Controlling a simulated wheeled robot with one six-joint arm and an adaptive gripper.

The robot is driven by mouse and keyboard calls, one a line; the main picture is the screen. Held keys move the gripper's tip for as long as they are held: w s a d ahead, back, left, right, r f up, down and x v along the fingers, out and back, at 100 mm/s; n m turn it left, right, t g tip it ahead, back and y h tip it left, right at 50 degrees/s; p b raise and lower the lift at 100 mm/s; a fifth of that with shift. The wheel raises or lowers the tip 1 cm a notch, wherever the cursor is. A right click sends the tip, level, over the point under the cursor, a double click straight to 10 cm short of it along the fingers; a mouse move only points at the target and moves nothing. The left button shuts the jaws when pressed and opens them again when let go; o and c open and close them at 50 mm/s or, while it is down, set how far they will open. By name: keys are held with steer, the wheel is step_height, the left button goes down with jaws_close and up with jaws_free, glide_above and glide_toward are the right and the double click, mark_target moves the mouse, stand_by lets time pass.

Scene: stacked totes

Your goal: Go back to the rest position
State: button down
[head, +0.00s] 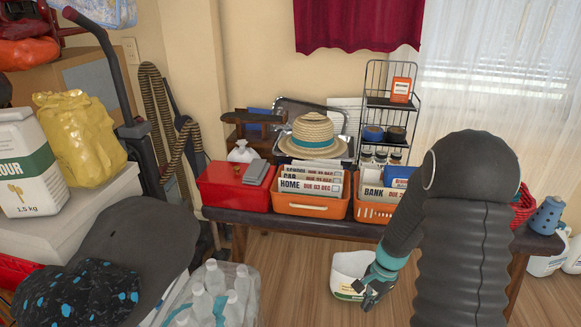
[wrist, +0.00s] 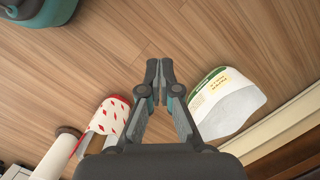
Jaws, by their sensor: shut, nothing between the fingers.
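My gripper (head: 368,286) hangs at the end of my dark arm at the right of the head view, low in front of the bench. In the wrist view my gripper (wrist: 160,66) points at the wooden floor, with its two fingertips together and nothing between them. A white tub with a green band (head: 347,272) stands on the floor just behind my gripper in the head view. The tub also shows in the wrist view (wrist: 227,108), right of the fingers and apart from them. My arm hides part of the bench's right side.
A dark bench (head: 290,226) carries a red box (head: 232,190), orange baskets (head: 309,205) of labelled files, a straw hat (head: 311,136) and a wire rack (head: 390,84). Plastic bottles (head: 215,278) stand at the front left.

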steer(key=s+a+r+n+t, duration=0.2)
steer(key=s+r, duration=0.4)
steer(key=r, duration=0.4)
steer(key=s+a+r+n+t+h, duration=0.1)
steer(key=s+r+n, duration=0.4)
steer(key=r, duration=0.6)
steer(key=s+a+r+n+t+h+p, duration=0.1)
steer(key=s+a+r+n+t, duration=0.1)
steer(key=s+r, duration=0.6)
step_height(320, 180, up, 3)
steer(key=shift+s+a+r+n+t, duration=0.1)
steer(key=shift+s+a+n+t, duration=0.2)
steer(key=shift+n+t, duration=0.65)
steer(key=shift+w, duration=0.1)
